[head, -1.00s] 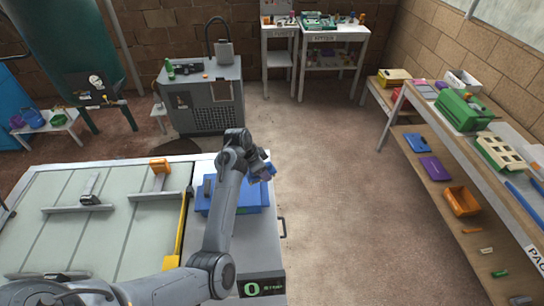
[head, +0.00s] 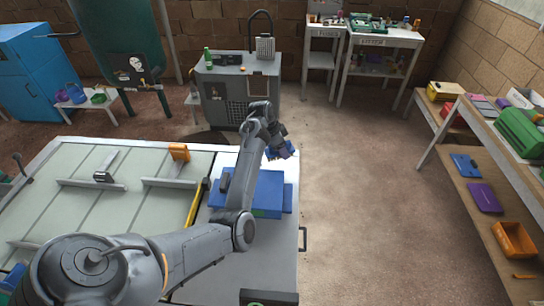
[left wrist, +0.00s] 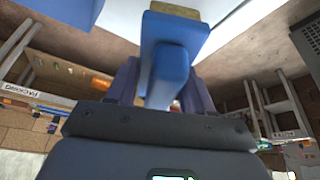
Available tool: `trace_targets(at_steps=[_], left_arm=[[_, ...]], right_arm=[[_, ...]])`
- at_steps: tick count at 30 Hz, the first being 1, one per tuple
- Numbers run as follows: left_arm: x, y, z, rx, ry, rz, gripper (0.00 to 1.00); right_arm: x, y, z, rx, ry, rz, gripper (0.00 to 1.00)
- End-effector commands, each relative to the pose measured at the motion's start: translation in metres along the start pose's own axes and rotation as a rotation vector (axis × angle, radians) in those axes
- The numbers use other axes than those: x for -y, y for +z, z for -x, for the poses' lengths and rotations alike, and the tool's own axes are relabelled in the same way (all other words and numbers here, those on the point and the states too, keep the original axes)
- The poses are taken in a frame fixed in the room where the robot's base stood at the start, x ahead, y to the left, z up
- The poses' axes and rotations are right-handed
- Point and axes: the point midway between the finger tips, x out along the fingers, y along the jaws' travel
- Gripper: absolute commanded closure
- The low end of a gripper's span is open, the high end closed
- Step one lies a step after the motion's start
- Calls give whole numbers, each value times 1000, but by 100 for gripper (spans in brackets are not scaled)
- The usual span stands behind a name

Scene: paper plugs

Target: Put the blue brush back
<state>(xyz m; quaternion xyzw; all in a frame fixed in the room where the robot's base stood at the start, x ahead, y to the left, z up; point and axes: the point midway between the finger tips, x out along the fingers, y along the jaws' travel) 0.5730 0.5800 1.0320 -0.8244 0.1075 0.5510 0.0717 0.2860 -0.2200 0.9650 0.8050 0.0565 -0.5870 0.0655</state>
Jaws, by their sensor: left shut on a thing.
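My left gripper (head: 282,146) is shut on the blue brush and holds it in the air beyond the far right corner of the blue box on the worktable. In the left wrist view the blue brush (left wrist: 168,62) stands between the fingers of the left gripper (left wrist: 162,88), with its yellowish bristle end (left wrist: 174,10) away from the palm. In the head view the brush is small and mostly hidden by the gripper. My right gripper is not in view.
The blue box (head: 268,193) sits on the worktable's right part (head: 270,242). A grey cabinet (head: 238,92) with a green bottle stands behind. Shelves (head: 490,190) with coloured trays line the right. The floor (head: 360,190) between is clear.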

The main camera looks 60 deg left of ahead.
Motion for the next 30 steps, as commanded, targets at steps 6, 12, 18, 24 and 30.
trace_targets(at_steps=[6,12,18,24,30], left_arm=[[31,25,-13,0,0,1,81],[42,34,-18,-1,0,-1,81],[42,38,-28,0,2,0,81],[41,48,-51,1,2,0,81],[42,49,-55,-1,-1,-1,81]], right_arm=[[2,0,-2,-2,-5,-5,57],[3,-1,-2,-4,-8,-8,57],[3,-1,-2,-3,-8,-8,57],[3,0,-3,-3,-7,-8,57],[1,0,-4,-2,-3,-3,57]])
